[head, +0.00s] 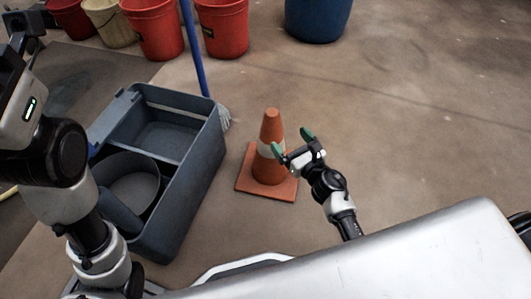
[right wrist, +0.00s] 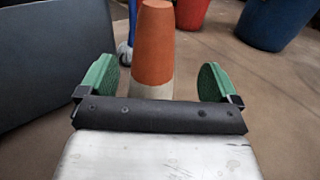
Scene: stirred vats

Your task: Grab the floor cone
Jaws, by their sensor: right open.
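An orange floor cone (head: 271,128) with a white band and a square orange base stands upright on the floor in the head view. My right gripper (head: 291,141) is open just to the right of the cone, with green finger pads. In the right wrist view the cone (right wrist: 154,48) rises beyond the gripper (right wrist: 161,85), between the two fingers but nearer the left one. I cannot tell whether the cone is inside the jaws; no contact shows. My left arm shows at the left edge, but its gripper is not visible.
A grey mop bucket (head: 190,167) stands close left of the cone. A blue-handled mop (head: 194,50) stands behind it. Red buckets (head: 221,28) and a cream bucket (head: 110,22) line the back, with a blue barrel (head: 318,18). The floor to the right is clear.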

